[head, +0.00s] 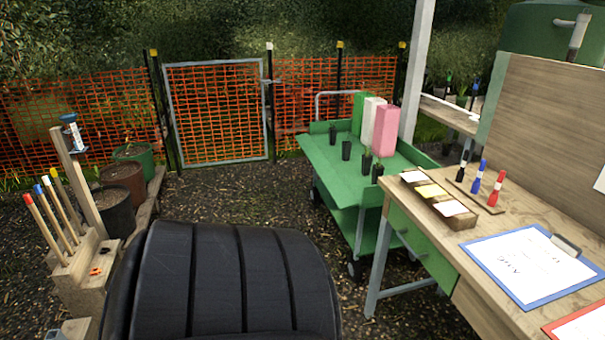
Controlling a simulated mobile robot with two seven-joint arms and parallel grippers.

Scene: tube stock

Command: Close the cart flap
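The green cart (402,159) stands right of centre, close to the workbench. Its top tray carries several small dark pots and upright green, white and pink boxes. A green panel (374,230) shows below the tray at the near end. I cannot tell whether this panel is the flap or part of a lower shelf, so whether the flap is open is unclear. Neither of my grippers is in the head view.
A wooden workbench (503,240) with markers, card boxes and clipboards fills the right. A closed mesh gate (217,115) stands in the orange fence behind. Potted plants and a wooden holder (84,262) with coloured-top stakes are at left. Bare ground lies between gate and cart.

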